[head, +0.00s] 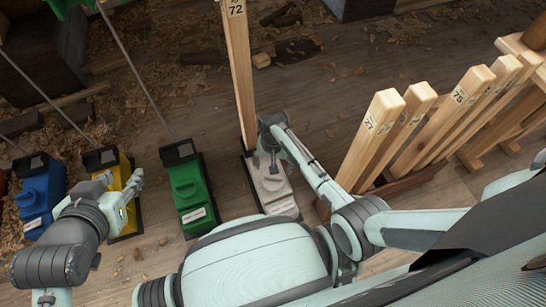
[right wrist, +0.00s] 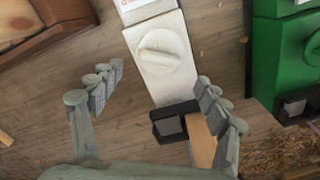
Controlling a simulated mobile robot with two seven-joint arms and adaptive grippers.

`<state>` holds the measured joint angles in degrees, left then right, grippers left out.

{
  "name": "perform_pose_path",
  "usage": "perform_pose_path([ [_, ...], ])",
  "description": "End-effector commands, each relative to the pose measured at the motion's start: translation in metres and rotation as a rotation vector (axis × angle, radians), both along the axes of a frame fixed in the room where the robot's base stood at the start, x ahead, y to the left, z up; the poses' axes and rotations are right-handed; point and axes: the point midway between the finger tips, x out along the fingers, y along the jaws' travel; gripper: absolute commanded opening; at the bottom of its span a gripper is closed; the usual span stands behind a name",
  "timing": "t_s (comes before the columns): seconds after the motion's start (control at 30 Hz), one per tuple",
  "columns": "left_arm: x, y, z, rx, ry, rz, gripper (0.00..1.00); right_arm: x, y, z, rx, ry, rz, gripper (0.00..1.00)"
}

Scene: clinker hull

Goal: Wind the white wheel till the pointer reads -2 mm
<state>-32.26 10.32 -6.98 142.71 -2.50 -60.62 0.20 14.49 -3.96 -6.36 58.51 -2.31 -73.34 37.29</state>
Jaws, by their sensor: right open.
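The white wheel (right wrist: 160,50) is a round knob with a raised bar across it, on top of a white block (right wrist: 165,82). The white block (head: 270,185) also shows in the head view, partly covered by my right arm. My right gripper (right wrist: 158,88) is open, its fingers apart on either side of the white block's near end, with nothing between them. In the head view it hides part of the block. No pointer or scale is readable; a label (right wrist: 135,8) shows at the block's far end. My left gripper (head: 122,182) is over the yellow block, fingers apart.
Green (head: 190,190), yellow (head: 127,220) and blue (head: 40,190) blocks stand to the left of the white one. A tall wooden post marked 72 (head: 238,65) rises behind it. Several numbered posts (head: 372,135) stand in a rack at right.

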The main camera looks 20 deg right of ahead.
Motion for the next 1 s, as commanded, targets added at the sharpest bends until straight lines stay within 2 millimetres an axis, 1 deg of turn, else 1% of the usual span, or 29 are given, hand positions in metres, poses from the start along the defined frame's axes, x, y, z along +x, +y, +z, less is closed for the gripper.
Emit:
perform_pose_path([
  [0.03, 0.0, 0.0, 0.0, 0.0, 0.0, 0.0, 0.4, 0.0, 0.0, 0.011, 0.001, -0.004, -0.001, 0.76],
  [0.1, 0.0, 0.0, 0.0, 0.0, 0.0, 0.0, 0.4, 0.001, 0.0, 0.025, 0.001, -0.004, -0.001, 0.76],
  [0.2, 0.0, 0.0, 0.0, -0.001, 0.0, 0.001, 0.4, 0.001, 0.001, 0.04, 0.001, -0.004, -0.001, 0.76],
  [0.33, 0.0, 0.0, 0.0, -0.001, 0.0, 0.001, 0.4, 0.0, 0.0, 0.052, 0.001, 0.0, -0.001, 0.76],
  [0.5, 0.0, 0.0, 0.0, -0.001, 0.0, 0.001, 0.4, 0.0, 0.0, 0.056, 0.001, 0.0, -0.001, 0.76],
  [1.0, 0.0, 0.0, 0.0, -0.001, 0.0, 0.001, 0.4, 0.0, 0.0, 0.056, 0.001, 0.0, -0.001, 0.76],
])
